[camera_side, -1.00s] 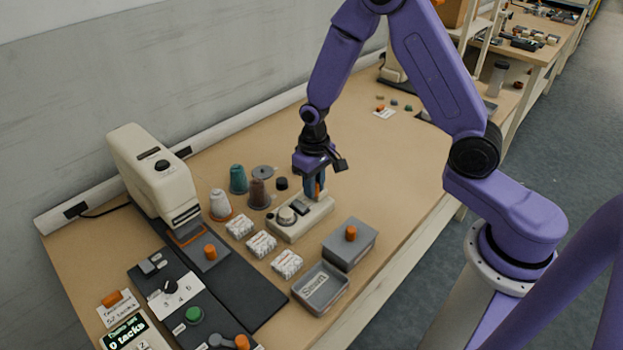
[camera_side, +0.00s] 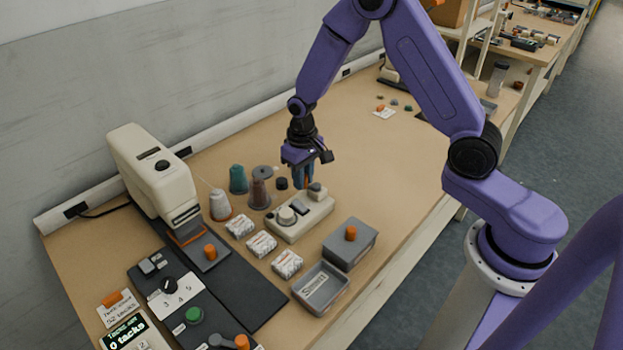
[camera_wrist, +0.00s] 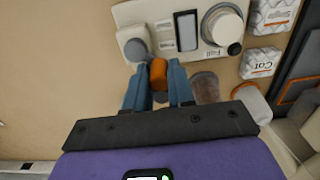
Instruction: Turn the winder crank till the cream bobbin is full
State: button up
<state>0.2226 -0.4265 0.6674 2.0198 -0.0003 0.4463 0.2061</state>
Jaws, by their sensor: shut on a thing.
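The winder (camera_side: 312,218) is a cream base on the bench; it also shows at the top of the wrist view (camera_wrist: 160,12). Its grey crank arm (camera_wrist: 138,50) ends in an orange knob (camera_wrist: 158,74). My gripper (camera_wrist: 158,84) is shut on this knob, with a blue finger on each side.
White (camera_side: 220,206), teal (camera_side: 238,180) and brown (camera_side: 260,192) thread cones stand left of my gripper. Several wrapped packs (camera_side: 262,244) lie in front of the winder. A grey lidded box (camera_side: 350,246) and an open tray (camera_side: 320,290) stand nearer.

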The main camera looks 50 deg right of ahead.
jog(key=shift+s+d, duration=0.15)
jog(key=shift+s, duration=0.05)
jog(key=shift+w+d+f, duration=0.1)
jog(key=shift+w+d, duration=0.3)
jog(key=shift+d, duration=0.35)
jog(key=shift+d, duration=0.2)
jog(key=o, duration=0.8)
jog(key=shift+w, duration=0.1)
jog(key=shift+c, duration=0.2)
notch_tip(320, 180, up, 7)
